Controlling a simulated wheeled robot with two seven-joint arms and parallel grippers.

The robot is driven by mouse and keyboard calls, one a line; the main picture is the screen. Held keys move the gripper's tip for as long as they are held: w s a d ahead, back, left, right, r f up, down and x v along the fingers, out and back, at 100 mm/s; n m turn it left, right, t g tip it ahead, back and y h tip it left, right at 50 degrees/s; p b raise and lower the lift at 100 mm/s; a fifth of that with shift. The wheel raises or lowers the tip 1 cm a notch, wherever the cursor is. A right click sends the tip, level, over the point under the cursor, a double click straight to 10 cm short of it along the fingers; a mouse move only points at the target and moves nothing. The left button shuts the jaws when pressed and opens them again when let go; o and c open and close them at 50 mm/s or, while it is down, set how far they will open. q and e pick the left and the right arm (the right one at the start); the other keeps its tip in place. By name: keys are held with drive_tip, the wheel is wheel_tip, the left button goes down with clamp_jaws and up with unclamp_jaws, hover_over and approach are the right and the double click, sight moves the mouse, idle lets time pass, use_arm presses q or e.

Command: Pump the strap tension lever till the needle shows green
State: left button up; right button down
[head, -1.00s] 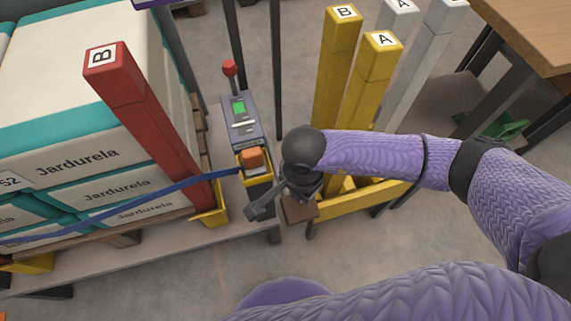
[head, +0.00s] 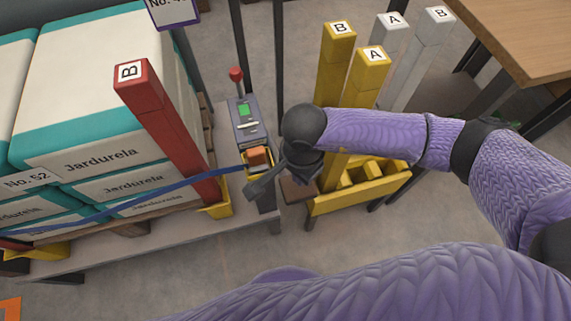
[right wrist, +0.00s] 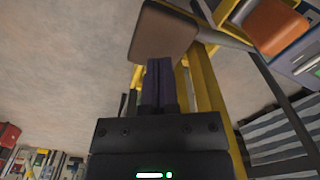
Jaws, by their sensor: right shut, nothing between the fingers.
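No needle can be made out. A blue strap (head: 155,187) runs left from it. A brown pad (head: 297,190), apparently the lever's handle, is beside the unit. In the right wrist view the pad (right wrist: 165,33) joins a grey bar toward the unit. My right gripper (right wrist: 160,64) is shut and empty, its fingertips close to the pad; contact cannot be told. My left gripper is out of view.
Stacked white-and-teal sacks (head: 85,85) and a red post (head: 165,125) fill the left. A yellow rack (head: 358,198) with yellow and white posts stands right of the unit. A wooden table (head: 525,40) is at upper right. Floor is clear in front.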

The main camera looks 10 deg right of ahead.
drive_tip(key=shift+f, duration=0.15)
wheel_tip(320, 180, down, 9)
drive_tip(key=b, duration=0.7)
drive_tip(key=shift+f, duration=0.15)
wheel_tip(320, 180, up, 10)
drive_tip(key=p, duration=0.8)
drive_tip(key=shift+f, duration=0.15)
